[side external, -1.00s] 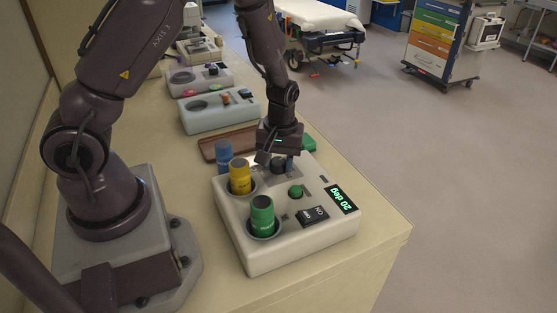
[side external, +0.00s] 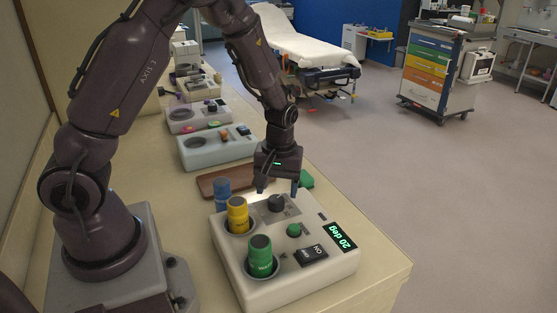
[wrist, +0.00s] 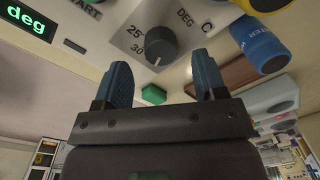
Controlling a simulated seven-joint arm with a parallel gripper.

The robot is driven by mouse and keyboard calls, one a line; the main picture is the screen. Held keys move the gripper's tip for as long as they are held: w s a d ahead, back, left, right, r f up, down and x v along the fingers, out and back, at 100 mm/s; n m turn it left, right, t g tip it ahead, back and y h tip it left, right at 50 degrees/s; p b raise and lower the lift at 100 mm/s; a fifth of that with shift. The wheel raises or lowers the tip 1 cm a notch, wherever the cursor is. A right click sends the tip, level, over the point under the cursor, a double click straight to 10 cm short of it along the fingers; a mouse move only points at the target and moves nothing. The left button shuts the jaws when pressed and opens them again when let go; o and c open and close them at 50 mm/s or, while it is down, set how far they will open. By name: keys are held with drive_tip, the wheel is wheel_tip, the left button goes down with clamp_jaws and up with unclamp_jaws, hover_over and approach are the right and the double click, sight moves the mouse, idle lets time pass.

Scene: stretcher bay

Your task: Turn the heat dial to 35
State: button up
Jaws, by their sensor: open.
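The heat dial (side external: 277,203) is a dark round knob on a white box (side external: 290,289). The box's green display (side external: 340,237) reads "20 deg". My gripper (side external: 278,188) is open and empty above the dial, its two fingers apart. In the wrist view the dial (wrist: 158,46) shows just beyond and between the blue fingertips (wrist: 161,60), with clear space on both sides. The marks 25 and 30 and the words "DEG C" show beside it. The other scale marks, including 35, cannot be made out.
A green button (side external: 294,230) and a black ON switch (side external: 312,254) are on the box. A brown tray (side external: 212,186) and pale blue box (side external: 215,152) lie behind.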

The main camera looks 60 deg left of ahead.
sight(279, 199)
wheel_tip(279, 199, up, 9)
drive_tip(key=shift+w+r, duration=0.15)
drive_tip(key=shift+r, duration=0.05)
drive_tip(key=shift+d, duration=0.1)
drive_tip(key=s+d+r+m+t, duration=0.3)
drive_tip(key=s+r+m, duration=0.2)
drive_tip(key=s+r, duration=0.2)
drive_tip(key=s+d+r+m+t, duration=0.3)
drive_tip(key=s+d+r+m, duration=0.1)
drive_tip(key=s+r+m, duration=0.2)
drive_tip(key=shift+s+d+r, duration=0.25)
drive_tip(key=shift+s+r, duration=0.35)
drive_tip(key=shift+s, duration=0.1)
idle(1.1)
